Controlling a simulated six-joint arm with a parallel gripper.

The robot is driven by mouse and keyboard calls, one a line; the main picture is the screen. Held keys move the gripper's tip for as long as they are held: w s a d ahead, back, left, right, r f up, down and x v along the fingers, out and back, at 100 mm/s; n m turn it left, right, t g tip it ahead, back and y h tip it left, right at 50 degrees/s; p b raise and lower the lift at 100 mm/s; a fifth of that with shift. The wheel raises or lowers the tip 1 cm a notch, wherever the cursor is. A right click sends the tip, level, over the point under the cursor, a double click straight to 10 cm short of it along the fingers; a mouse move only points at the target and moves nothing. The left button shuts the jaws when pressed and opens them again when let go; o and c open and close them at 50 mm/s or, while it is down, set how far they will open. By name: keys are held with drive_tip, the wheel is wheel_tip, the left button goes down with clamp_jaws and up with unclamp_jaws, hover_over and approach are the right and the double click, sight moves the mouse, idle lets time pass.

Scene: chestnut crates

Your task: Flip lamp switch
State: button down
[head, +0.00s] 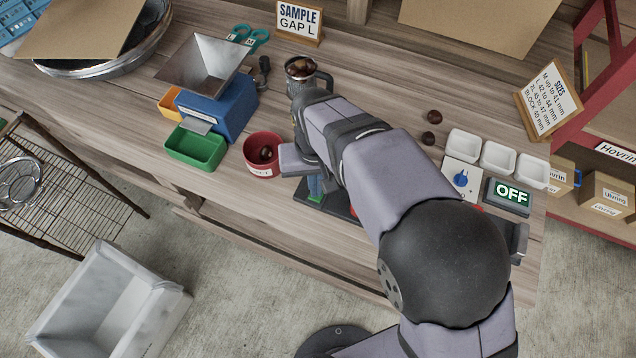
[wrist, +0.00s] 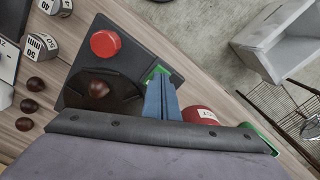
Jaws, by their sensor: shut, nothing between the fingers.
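A black device base (head: 340,207) lies on the bench, mostly hidden by my arm in the head view. In the wrist view the black base (wrist: 128,45) carries a red round button (wrist: 104,43), a dark disc with a chestnut (wrist: 98,88) on it, and a small green part (wrist: 157,72) at its edge. My gripper (wrist: 160,82) is shut and empty, its blue fingertips at the green part and partly covering it; I cannot tell if they touch. A display (head: 511,194) reads OFF, beside a panel with a blue knob (head: 461,180). No part is labelled as the lamp switch.
A red bowl (head: 263,168) and a green bin (head: 190,158) stand left of my gripper. A metal mug (head: 320,80) of chestnuts stands behind it. White trays (head: 497,157) and loose chestnuts (head: 431,137) are to the right. Blocks (wrist: 42,47) show in the wrist view.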

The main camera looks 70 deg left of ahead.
drive_tip(key=shift+d+f+b, duration=0.1)
drive_tip(key=shift+f+b, duration=0.4)
drive_tip(key=shift+f, duration=0.4)
idle(0.4)
drive_tip(key=shift+r, duration=0.1)
drive_tip(key=shift+r+p, duration=2.95)
drive_tip(key=shift+r, duration=0.5)
